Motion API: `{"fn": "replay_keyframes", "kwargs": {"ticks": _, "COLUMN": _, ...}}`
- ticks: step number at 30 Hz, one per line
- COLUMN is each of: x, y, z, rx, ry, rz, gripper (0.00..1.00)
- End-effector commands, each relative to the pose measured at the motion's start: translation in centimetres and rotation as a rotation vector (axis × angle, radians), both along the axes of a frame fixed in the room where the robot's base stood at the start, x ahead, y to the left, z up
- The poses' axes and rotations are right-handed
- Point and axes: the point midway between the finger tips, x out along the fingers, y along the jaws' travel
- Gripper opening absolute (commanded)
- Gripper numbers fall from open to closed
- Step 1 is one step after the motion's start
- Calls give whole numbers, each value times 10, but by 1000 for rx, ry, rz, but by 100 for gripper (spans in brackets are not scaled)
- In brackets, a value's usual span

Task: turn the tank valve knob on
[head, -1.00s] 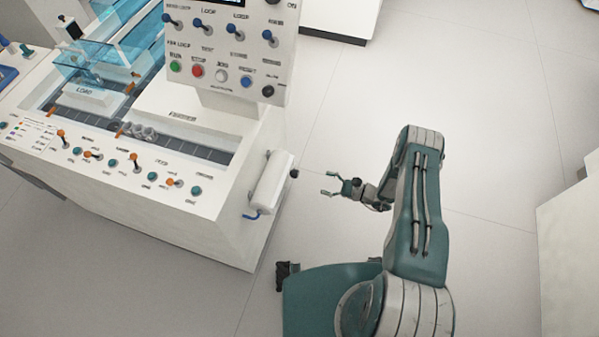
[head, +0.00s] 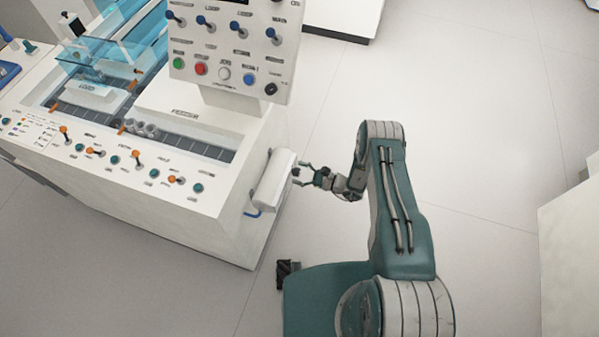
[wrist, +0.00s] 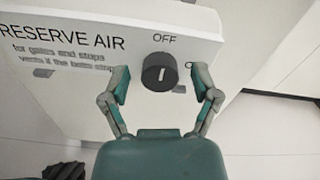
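The tank valve knob (wrist: 160,72) is a dark round knob with a light pointer line, in the middle of the wrist view. The line points up towards the word OFF. In the head view the tank (head: 272,182) hangs on the machine's right side. My gripper (wrist: 160,90) is open, with one finger to the left of the knob and one to the right. Gaps show between both fingers and the knob. In the head view my gripper (head: 300,174) is at the tank's right end.
The white machine (head: 215,215) with a switch panel (head: 235,50) stands left of my arm. A blue hose (head: 252,213) shows below the tank. Open floor (head: 450,130) lies to the right, with a pale cabinet (head: 572,250) at the right edge.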

Motion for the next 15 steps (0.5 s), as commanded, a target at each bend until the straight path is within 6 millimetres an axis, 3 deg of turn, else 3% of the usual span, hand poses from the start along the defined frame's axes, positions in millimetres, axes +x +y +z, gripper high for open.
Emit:
{"fn": "replay_keyframes", "kwargs": {"ticks": 1, "x": 0, "y": 0, "z": 0, "rx": 0, "ry": 0, "rz": 0, "gripper": 57}}
{"fn": "replay_keyframes", "kwargs": {"ticks": 5, "x": 0, "y": 0, "z": 0, "rx": 0, "ry": 0, "rz": 0, "gripper": 0}}
{"fn": "replay_keyframes", "kwargs": {"ticks": 15, "x": 0, "y": 0, "z": 0, "rx": 5, "ry": 14, "rz": 1, "gripper": 0}}
